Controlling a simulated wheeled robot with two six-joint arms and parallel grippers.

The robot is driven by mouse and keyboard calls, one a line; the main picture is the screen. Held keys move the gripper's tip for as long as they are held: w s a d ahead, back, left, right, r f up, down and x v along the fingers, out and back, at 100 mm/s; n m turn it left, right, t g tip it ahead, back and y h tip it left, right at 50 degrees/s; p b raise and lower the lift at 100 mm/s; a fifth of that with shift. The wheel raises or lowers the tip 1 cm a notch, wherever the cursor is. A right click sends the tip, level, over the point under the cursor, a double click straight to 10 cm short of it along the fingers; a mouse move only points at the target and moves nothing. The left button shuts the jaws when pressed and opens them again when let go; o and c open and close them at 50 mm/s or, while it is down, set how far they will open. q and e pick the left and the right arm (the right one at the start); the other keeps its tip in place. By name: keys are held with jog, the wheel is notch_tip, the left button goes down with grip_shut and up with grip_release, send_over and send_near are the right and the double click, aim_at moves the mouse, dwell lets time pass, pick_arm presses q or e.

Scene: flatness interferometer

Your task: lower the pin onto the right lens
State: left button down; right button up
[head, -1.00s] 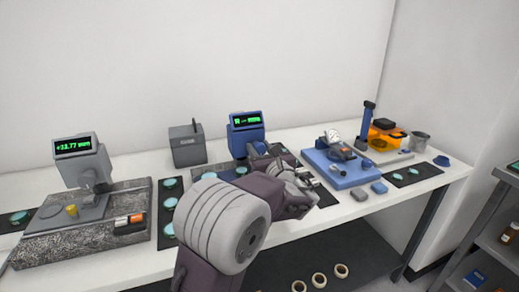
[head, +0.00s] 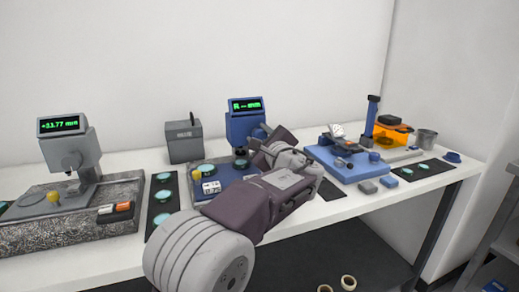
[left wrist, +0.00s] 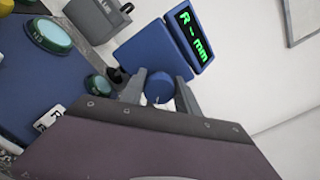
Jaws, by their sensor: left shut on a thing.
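My left gripper (head: 258,150) reaches across to the blue gauge (head: 240,129), whose display reads "R -- mm". In the left wrist view my left gripper (left wrist: 161,92) is shut on a round blue knob (left wrist: 159,87), which appears to belong to the gauge's pin. The pin's tip is hidden, so I cannot tell whether it touches glass. A teal lens (head: 241,163) sits below the gauge head, with another lens (head: 210,169) to its left on the blue base (head: 225,180). Lenses also show in the left wrist view (left wrist: 98,85). My right gripper is out of view.
A grey gauge on a granite base (head: 128,192) stands left, beside a dark mat of lenses (head: 163,196). A grey box (head: 185,143) is behind. A blue fixture (head: 345,164), loose blocks (head: 367,187) and a metal cup (head: 427,139) are to the right.

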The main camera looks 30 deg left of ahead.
pick_arm(q)
jog(key=n+b, duration=0.6)
jog(key=shift+f+b, duration=0.3)
jog(key=shift+f, duration=0.1)
jog(key=n+b, duration=0.2)
jog(key=n, duration=0.1)
jog(key=shift+n, duration=0.3)
jog(key=shift+r+n+b, duration=0.1)
jog(key=shift+n+b, duration=0.85)
jog(key=shift+n, duration=0.25)
jog(key=c, duration=0.9)
grip_release()
jog(key=shift+c, duration=0.2)
jog(key=shift+s, duration=0.1)
